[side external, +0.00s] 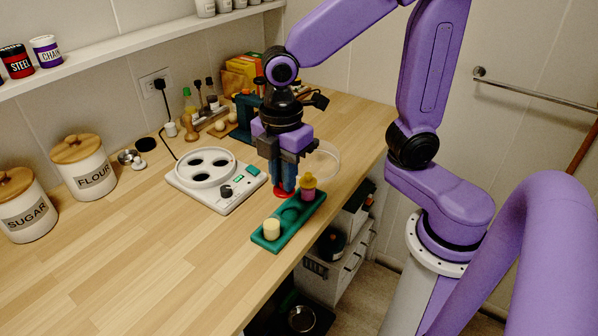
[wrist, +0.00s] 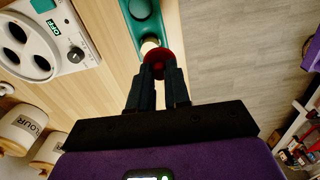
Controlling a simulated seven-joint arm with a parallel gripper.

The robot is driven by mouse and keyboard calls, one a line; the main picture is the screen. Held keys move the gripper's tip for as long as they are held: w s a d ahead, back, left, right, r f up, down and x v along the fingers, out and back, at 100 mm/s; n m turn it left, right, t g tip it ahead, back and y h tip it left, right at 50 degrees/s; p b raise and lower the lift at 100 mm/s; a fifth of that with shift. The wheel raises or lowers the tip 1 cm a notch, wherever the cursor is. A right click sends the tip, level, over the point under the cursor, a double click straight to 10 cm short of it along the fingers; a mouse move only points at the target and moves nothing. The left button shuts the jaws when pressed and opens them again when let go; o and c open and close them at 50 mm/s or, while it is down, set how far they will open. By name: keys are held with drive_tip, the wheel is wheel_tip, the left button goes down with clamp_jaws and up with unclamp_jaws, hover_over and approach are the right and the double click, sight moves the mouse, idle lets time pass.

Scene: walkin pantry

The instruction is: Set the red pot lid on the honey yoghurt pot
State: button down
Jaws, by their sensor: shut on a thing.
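My gripper (side external: 282,188) is shut on the red pot lid (side external: 280,194), pointing down over the counter by the green tray. In the wrist view the fingertips (wrist: 158,78) close on the red lid (wrist: 158,60). A cream pot (side external: 272,230) stands upright at the near end of the green tray (side external: 258,240). In the wrist view the cream pot (wrist: 149,46) shows just beyond the lid, partly hidden by it. A purple pot with a yellow top (side external: 308,189) stands toward the tray's far end. No label is readable to tell which pot is honey.
A white appliance with round wells (side external: 215,180) stands left of the tray. A clear round dish (side external: 322,160) lies behind. Flour (side external: 88,170) and sugar (side external: 25,208) canisters stand at left. The counter edge drops off right of the tray. The front-left counter is clear.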

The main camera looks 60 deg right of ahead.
drive_tip(key=shift+w+a+f, duration=0.3)
drive_tip(key=shift+w+f, duration=0.1)
drive_tip(key=shift+f, duration=0.75)
drive_tip(key=shift+w+a+f, duration=0.25)
drive_tip(key=shift+w+f, duration=0.15)
drive_tip(key=shift+f, duration=0.7)
drive_tip(key=shift+w+a+f, duration=0.3)
drive_tip(key=shift+w+f, duration=0.1)
drive_tip(key=shift+f, duration=0.75)
drive_tip(key=shift+f, duration=0.45)
drive_tip(key=c, duration=0.5)
unclamp_jaws()
drive_tip(key=shift+r, duration=3.5)
